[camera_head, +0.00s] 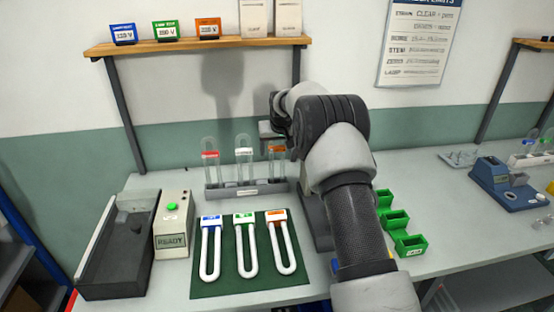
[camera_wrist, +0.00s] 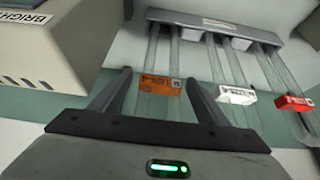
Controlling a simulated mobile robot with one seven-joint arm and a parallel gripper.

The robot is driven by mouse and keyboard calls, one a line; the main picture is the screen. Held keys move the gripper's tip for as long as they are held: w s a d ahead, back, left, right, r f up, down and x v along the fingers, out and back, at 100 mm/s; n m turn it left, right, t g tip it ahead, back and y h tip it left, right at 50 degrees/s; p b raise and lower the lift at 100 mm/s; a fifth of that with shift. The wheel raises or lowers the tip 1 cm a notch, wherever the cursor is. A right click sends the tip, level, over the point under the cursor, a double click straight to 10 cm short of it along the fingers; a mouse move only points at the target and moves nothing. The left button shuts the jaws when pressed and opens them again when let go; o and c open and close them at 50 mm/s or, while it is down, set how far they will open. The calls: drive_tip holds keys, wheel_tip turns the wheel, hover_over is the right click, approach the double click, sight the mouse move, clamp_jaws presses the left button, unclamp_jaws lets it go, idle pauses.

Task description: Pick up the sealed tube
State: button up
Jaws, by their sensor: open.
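Three clear tubes stand upright in a grey rack (camera_head: 245,188) at the back of the bench. They carry a red label (camera_head: 210,154), a white label (camera_head: 244,152) and an orange label (camera_head: 277,149). Which one is sealed I cannot tell. My gripper (camera_wrist: 158,80) is open. In the wrist view its fingers lie on either side of the orange-labelled tube (camera_wrist: 160,84), with a gap showing on both sides. The white-labelled tube (camera_wrist: 236,94) and the red-labelled tube (camera_wrist: 294,102) stand to the right there. My arm hides part of the head view beside the rack.
A green mat (camera_head: 228,280) with three U-shaped holders lies in front of the rack. A READY box (camera_head: 173,225) and a dark tray (camera_head: 118,250) are left. Green bins (camera_head: 396,220) stand right of my arm. A shelf (camera_head: 190,46) hangs above.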

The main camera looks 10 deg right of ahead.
drive_tip(key=c, duration=1.2)
